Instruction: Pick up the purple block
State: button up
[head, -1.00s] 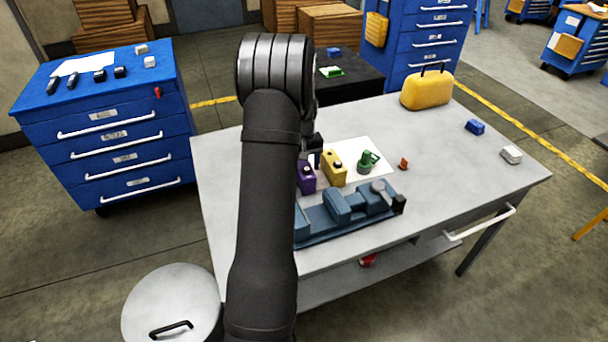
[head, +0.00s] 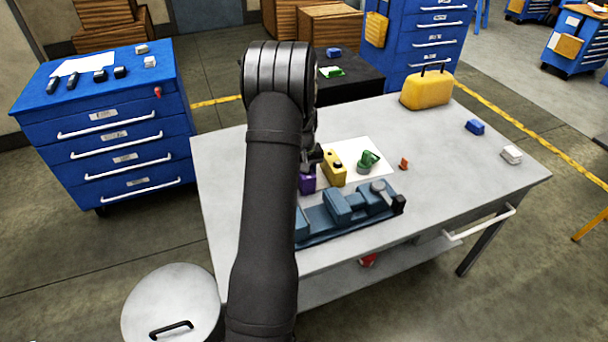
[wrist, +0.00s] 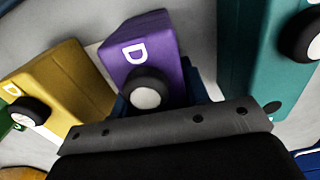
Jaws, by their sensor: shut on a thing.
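The purple block (head: 307,184) stands on the worktable, left of a yellow block (head: 334,170). In the wrist view, the purple block (wrist: 155,60) shows a white letter D and a round knob with a black rim. My gripper (head: 313,160) is over the purple block and is shut on it. In the wrist view, dark blue finger parts of my gripper (wrist: 162,100) show at both sides of the block's near end. My arm hides part of the block in the head view. I cannot tell whether the block is clear of the table.
The yellow block (wrist: 55,85) is close on the left in the wrist view. A blue-grey jig (head: 340,207) lies in front of the blocks. A green piece (head: 367,161) and a small orange piece (head: 404,164) are to the right. The table's right side is mostly clear.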

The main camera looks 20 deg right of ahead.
jog(key=shift+r, duration=0.1)
jog(key=r, duration=0.6)
jog(key=s+r, duration=0.1)
jog(key=r, duration=0.3)
jog(key=s+a+r+n, duration=0.1)
jog(key=s+a+r, duration=0.15)
jog(key=s, duration=1.35)
jog(key=f, duration=0.7)
jog(key=shift+s+a+f, duration=0.15)
jog(key=shift+a+f, duration=0.1)
jog(key=shift+a, duration=0.1)
jog(key=shift+f, duration=0.3)
